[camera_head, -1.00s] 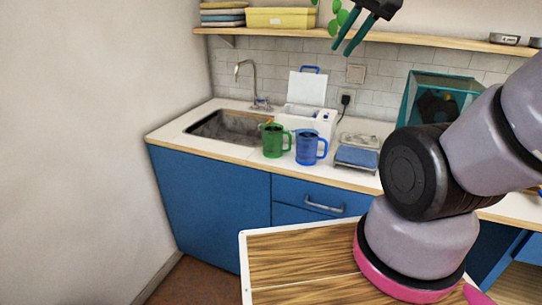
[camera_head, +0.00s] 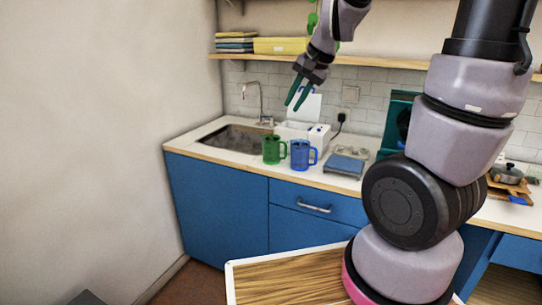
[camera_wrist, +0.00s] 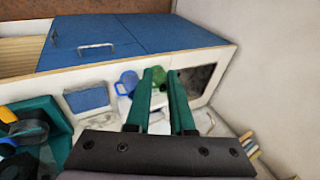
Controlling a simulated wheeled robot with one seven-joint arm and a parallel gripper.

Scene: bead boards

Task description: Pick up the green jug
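The green jug (camera_head: 272,149) stands upright on the counter just right of the sink, its handle toward the right. A blue jug (camera_head: 302,154) stands close beside it on the right. My gripper (camera_head: 297,98) is above and behind the jugs in the head view, its teal fingers pointing down, apart and empty. In the wrist view my gripper (camera_wrist: 159,72) shows its two fingers spread. There the green jug (camera_wrist: 172,77) shows between the fingers, partly hidden by them, and the blue jug (camera_wrist: 130,80) is left of them.
The sink (camera_head: 236,138) is left of the jugs. A white appliance (camera_head: 318,138) stands behind them, and a scale-like blue pad (camera_head: 344,163) lies to the right.

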